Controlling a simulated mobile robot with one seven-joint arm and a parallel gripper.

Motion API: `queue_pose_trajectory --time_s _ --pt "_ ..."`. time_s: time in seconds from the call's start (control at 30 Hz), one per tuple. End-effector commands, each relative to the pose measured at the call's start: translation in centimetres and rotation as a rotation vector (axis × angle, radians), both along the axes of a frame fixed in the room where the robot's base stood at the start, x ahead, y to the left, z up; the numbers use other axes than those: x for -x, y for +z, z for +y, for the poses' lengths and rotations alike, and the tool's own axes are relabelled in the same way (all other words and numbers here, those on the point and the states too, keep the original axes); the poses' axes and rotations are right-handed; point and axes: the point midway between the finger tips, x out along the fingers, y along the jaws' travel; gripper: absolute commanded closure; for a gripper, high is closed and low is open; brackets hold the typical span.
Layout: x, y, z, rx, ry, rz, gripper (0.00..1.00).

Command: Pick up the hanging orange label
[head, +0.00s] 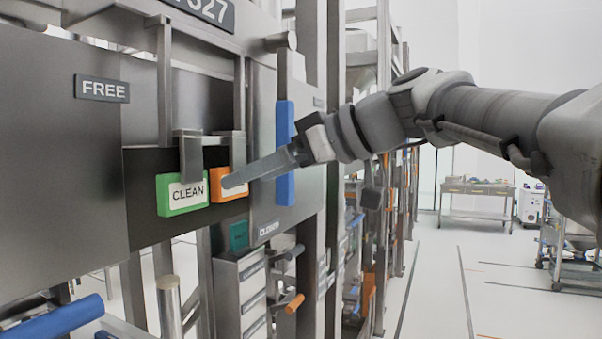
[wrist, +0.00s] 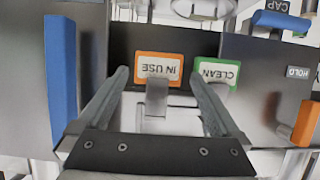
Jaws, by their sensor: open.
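The orange label (head: 228,184) hangs on the metal panel to the right of the green CLEAN label (head: 183,194). In the wrist view the orange label (wrist: 159,68) reads "IN USE" upside down, and the green label (wrist: 217,73) is to its right. My gripper (head: 238,180) is open in front of the panel, its finger partly covering the orange label in the head view. In the wrist view my gripper (wrist: 162,78) has one finger to each side of the orange label, the right finger near the green one. I cannot tell how far the fingertips are from the label. Nothing is held.
Metal hooks (head: 206,140) stand out above the labels. A vertical blue handle (head: 285,152) is close to the right of my gripper, and shows at the left in the wrist view (wrist: 61,80). An orange handle (wrist: 304,122) is at the right there. The floor (head: 450,290) on the right is open.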

Motion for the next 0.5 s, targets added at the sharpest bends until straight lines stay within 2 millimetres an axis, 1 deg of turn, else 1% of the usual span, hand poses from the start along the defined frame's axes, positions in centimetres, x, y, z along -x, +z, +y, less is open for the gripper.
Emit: queue_pose_trajectory --time_s 0.03,0.2,0.3,0.5 --pt "-0.3 -0.2 0.8 0.001 0.004 0.005 0.0" --pt "-1.3 -1.2 2.8 0.001 0.003 0.003 0.0" --pt "-1.5 -1.5 3.3 0.0 0.001 0.002 0.0" --pt "-1.6 -1.6 3.4 0.0 0.0 0.001 0.0"
